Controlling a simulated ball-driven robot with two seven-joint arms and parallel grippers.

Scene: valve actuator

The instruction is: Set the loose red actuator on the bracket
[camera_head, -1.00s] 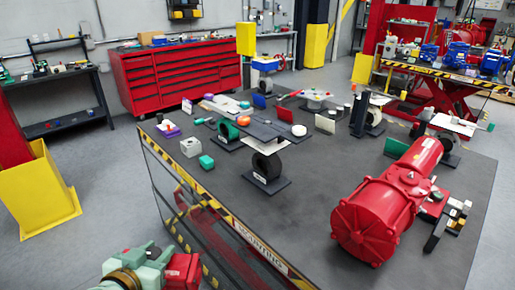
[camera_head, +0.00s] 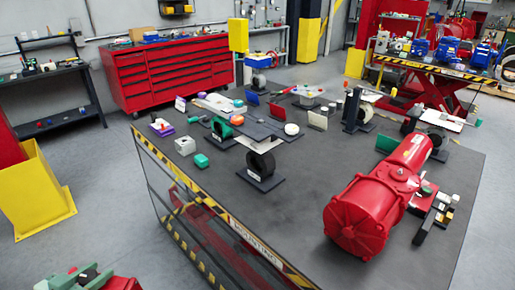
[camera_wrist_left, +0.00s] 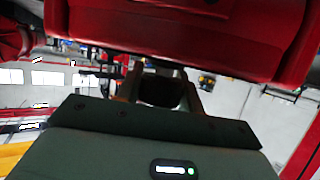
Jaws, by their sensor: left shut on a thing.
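My left gripper (camera_head: 98,281) is at the bottom left edge of the head view, mostly cut off, with part of a red body (camera_head: 122,284) beside it. In the left wrist view, a large red body (camera_wrist_left: 185,40) fills the top, against the gripper (camera_wrist_left: 158,78); it appears to be the loose actuator, held shut. Another large red actuator (camera_head: 362,216) lies on the table. A black ring stand (camera_head: 261,163) with a pale plate (camera_head: 260,143) stands mid-table; I cannot tell if it is the bracket. My right gripper is not in view.
The dark table (camera_head: 300,235) has a striped front edge and bare room at its front centre. More stands are at the back. A yellow bin (camera_head: 38,195) stands left on the floor.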

